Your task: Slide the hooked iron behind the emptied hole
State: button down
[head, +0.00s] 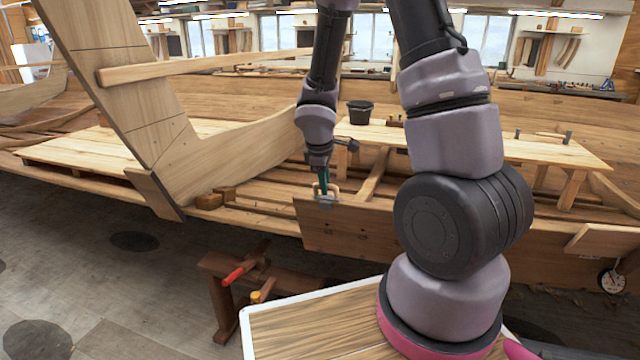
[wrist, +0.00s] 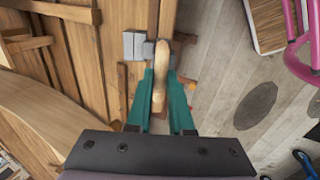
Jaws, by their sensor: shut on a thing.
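My gripper (head: 322,190) is at the upper edge of a hull plank (head: 350,232), near its left end. Its green fingers (wrist: 160,100) are shut on a pale, rounded wooden handle (wrist: 161,72), which appears to belong to the hooked iron. The handle also shows as a small loop in the head view (head: 335,187). Grey metal blocks (wrist: 134,46) lie close beside the handle's far end. A grey piece shows below the fingers in the head view (head: 326,202). I cannot tell whether it touches the plank. The emptied hole cannot be made out in either view.
A wooden bench (head: 480,145) with a black bucket (head: 360,112) stands behind my gripper. A large curved timber (head: 215,155) rises at left. A trestle (head: 225,300) with a red-handled tool (head: 233,276) stands in front. The grey floor (head: 130,290) at left is mostly clear.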

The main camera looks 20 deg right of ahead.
jog(key=shift+s+d, duration=0.55)
jog(key=shift+d, duration=0.3)
jog(key=shift+s+d, duration=0.55)
jog(key=shift+d, duration=0.25)
jog(key=shift+d, duration=0.1)
jog(key=shift+s+d, duration=0.8)
jog(key=shift+d, duration=0.3)
jog(key=shift+s+d, duration=0.75)
jog(key=shift+d, duration=0.35)
jog(key=shift+r, duration=0.1)
jog(key=c, duration=0.7)
grip_release()
jog(key=shift+r, duration=4)
